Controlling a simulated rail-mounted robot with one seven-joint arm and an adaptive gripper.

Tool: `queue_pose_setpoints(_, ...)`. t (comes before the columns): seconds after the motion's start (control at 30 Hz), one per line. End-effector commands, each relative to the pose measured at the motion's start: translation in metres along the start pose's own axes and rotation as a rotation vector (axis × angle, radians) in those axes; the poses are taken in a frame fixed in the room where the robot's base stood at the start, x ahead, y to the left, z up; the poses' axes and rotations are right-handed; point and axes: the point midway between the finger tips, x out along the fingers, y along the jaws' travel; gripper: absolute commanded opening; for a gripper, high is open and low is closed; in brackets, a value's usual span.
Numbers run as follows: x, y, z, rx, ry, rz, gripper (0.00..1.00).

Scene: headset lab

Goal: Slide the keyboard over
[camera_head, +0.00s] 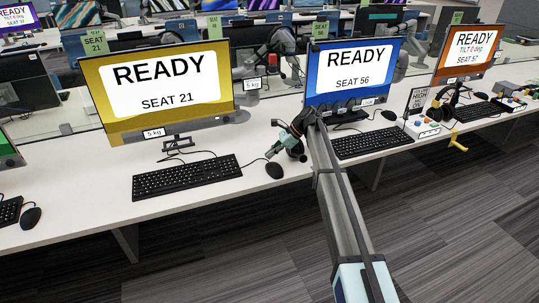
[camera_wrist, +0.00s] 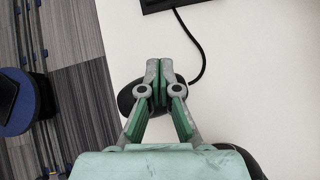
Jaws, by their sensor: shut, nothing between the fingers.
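A black keyboard (camera_head: 187,177) lies on the white desk in front of the yellow SEAT 21 monitor; its edge shows at the top of the wrist view (camera_wrist: 176,4). A second black keyboard (camera_head: 371,143) lies in front of the blue SEAT 56 monitor. My gripper (camera_head: 270,154) is to the right of the SEAT 21 keyboard, apart from it. In the wrist view, my gripper (camera_wrist: 159,68) is shut and empty, in front of a black mouse (camera_wrist: 126,98). The fingers hide part of the mouse, and I cannot tell whether they touch it.
The mouse (camera_head: 274,170) sits right of the SEAT 21 keyboard, with a cable (camera_wrist: 192,45) running beside it. Monitors line the back of the desk (camera_head: 85,190). A headset (camera_head: 440,107) stands farther right.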

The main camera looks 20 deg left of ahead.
Motion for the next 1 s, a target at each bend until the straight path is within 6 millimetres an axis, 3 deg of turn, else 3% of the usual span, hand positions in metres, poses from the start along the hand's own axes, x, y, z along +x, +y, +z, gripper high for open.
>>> queue_pose_setpoints(0.47, 0.087, 0.0, 0.002, 0.0, -0.001, 0.0, 0.0)
queue_pose_setpoints(0.7, 0.106, 0.0, 0.024, 0.0, -0.001, -0.001, 0.0)
queue_pose_setpoints(1.0, 0.112, 0.0, 0.028, 0.001, -0.001, -0.002, 0.0)
